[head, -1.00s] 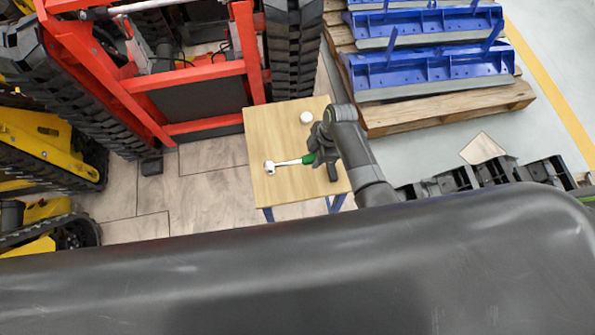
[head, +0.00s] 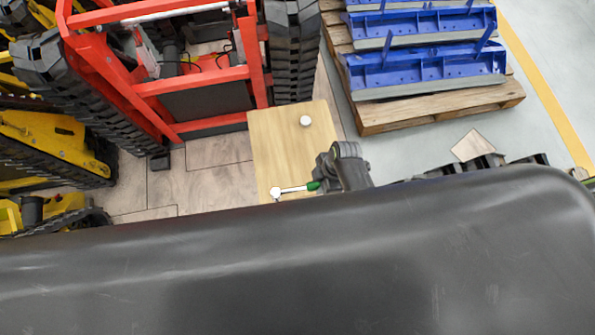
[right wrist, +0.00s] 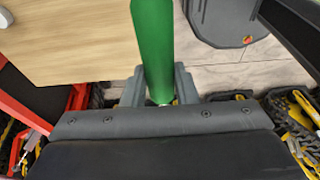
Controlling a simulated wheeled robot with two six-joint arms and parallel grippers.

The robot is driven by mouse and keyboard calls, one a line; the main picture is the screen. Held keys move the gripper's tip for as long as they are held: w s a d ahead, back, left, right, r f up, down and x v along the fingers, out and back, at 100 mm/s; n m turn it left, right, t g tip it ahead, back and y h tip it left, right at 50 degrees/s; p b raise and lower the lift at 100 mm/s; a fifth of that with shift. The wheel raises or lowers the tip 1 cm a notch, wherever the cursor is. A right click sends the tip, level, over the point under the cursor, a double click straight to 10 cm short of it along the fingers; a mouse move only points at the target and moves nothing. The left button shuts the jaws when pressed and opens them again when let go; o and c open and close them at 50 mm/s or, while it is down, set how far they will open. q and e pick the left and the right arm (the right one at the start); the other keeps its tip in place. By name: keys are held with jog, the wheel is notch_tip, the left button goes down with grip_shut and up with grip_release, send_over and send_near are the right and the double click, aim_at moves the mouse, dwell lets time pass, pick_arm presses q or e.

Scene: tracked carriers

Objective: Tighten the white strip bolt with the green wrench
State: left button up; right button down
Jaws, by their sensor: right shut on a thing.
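The green wrench has a silver head and shaft (head: 287,190) and a green handle (right wrist: 153,45). My right gripper (head: 322,180) is shut on the handle, with the shaft pointing left in the head view. In the right wrist view the handle stands between the two fingers (right wrist: 158,88). The wrench shows over the near part of the wooden table; its height above it is hard to judge. A white bar (head: 168,14) shows on the red frame at the top, but I cannot make out a bolt on it. My left gripper is out of view.
The wooden table (head: 270,145) holds a small round white object (head: 305,121). Beyond it is the red tracked carrier (head: 195,85). Yellow tracked machines (head: 50,140) stand at left. Blue parts (head: 430,65) lie on a wooden pallet (head: 440,108) at right. Floor is free left of the table.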

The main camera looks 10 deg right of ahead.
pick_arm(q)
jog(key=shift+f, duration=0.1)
pick_arm(e)
jog(key=s, duration=1)
